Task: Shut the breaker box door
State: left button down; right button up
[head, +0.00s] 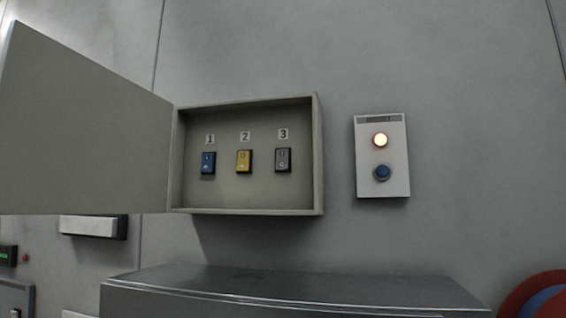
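The breaker box (318,150) is a grey-beige box on the wall in the middle of the head view. Its door (85,130) is hinged on the box's left side and stands wide open, swung out to the left. Inside are a blue switch (208,163), a yellow switch (243,161) and a grey switch (283,160), labelled 1, 2 and 3. Neither of my grippers shows in the head view.
A white panel (398,158) with a lit button (380,140) and a blue button (382,172) is right of the box. A dark metal surface (290,290) lies below. A red and blue round object (540,298) is at lower right. The space before the box looks clear.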

aim_at(79, 137)
jog(key=i+j+z, duration=0.35)
jog(key=j, duration=0.65)
jog(key=j+z, duration=0.3)
jog(key=j, duration=0.65)
jog(key=j+z, duration=0.35)
jog(key=j, duration=0.7)
